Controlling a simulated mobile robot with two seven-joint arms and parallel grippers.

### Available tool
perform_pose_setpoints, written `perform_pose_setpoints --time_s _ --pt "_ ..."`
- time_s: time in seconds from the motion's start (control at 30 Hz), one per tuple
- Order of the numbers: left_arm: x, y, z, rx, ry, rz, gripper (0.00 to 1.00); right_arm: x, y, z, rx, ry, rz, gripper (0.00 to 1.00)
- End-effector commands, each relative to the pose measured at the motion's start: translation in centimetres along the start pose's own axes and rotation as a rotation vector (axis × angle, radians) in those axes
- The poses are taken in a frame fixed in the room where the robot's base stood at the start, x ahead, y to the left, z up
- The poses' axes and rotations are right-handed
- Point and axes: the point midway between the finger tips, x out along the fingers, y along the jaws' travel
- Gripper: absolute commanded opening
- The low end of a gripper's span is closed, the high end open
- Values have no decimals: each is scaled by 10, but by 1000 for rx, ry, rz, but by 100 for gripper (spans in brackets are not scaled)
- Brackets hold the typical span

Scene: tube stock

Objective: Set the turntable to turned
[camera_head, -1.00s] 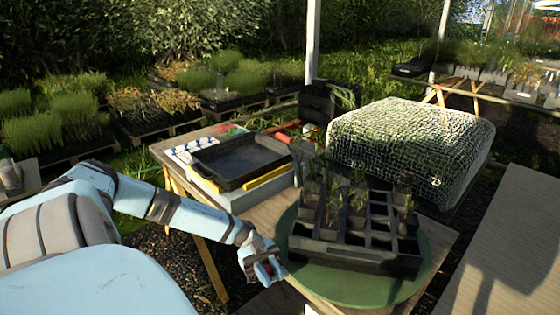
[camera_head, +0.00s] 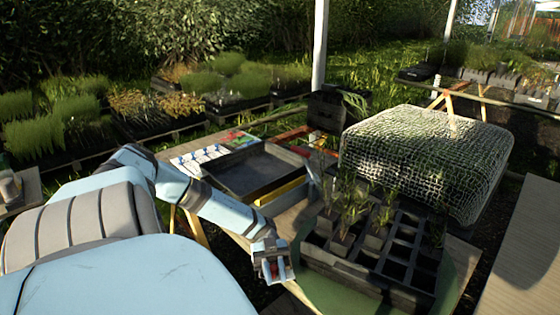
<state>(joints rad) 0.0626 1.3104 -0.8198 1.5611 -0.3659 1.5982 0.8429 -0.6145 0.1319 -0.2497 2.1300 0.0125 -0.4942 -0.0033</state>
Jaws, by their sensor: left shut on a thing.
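The turntable is a round green disc (camera_head: 335,298) near the bottom right of the head view, with its lower edge cut off by the frame. A dark cell tray (camera_head: 365,281) sits on it at an angle. The tray holds several seedling plugs toward its left and back, and many cells on the right are empty. My left gripper (camera_head: 278,270) is at the disc's left edge, shut on the turntable's rim. A small red part shows between its fingers, and the exact contact is hidden. My right gripper is not in view.
A net-covered mound (camera_head: 428,158) stands behind the turntable. A wooden bench (camera_head: 525,255) is on the right. Seedling trays fill the back left.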

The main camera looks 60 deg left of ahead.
Motion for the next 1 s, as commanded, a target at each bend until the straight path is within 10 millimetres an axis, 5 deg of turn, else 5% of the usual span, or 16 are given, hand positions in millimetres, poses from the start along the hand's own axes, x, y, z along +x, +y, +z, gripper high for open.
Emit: perform_pose_setpoints --time_s 0.53,0.57,0.67,1.0 --pt "-1 3 1 -2 -1 7 0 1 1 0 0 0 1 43" --pt "-1 3 1 -2 -1 7 27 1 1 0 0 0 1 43" --pt "-1 3 1 -2 -1 6 50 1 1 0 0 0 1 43" --pt "-1 2 -4 0 -1 6 50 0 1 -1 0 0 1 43"
